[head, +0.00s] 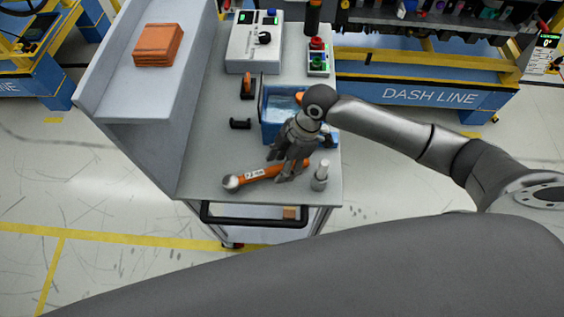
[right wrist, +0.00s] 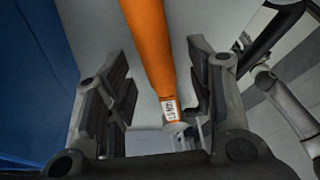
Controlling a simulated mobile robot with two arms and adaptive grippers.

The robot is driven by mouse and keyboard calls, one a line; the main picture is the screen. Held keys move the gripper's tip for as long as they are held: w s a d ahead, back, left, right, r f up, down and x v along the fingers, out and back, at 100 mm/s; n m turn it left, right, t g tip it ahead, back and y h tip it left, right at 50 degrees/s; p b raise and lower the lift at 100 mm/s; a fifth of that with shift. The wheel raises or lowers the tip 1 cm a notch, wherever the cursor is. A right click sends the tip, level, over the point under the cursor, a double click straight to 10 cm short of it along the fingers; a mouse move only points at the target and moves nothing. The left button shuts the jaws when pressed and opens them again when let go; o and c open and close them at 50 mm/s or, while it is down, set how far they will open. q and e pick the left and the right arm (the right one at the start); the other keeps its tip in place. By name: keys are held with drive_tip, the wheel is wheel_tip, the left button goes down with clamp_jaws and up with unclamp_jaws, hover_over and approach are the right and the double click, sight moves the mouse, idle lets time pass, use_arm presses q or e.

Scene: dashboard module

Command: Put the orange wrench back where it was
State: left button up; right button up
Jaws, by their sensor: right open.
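The orange wrench (head: 258,175) lies near the front edge of the grey cart top (head: 205,165), with its metal head to the left and a white label on its handle. My right gripper (head: 284,165) is over the right part of the handle and hides some of it. In the right wrist view the wrench's orange handle (right wrist: 150,45) runs between the two open fingers (right wrist: 162,72), with a visible gap on each side. My left gripper is not in view.
A blue bin (head: 272,130) stands just behind my right gripper. A small metal cylinder (head: 320,176) stands close on its right. A black bracket (head: 240,124), an orange-and-black item (head: 248,86) and a control box (head: 255,45) are farther back. A grey panel (head: 140,125) borders the left.

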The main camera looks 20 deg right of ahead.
drive_tip(key=b+v, duration=0.1)
drive_tip(key=v, duration=1.1)
drive_tip(key=shift+b, duration=0.4)
drive_tip(key=shift+f, duration=0.1)
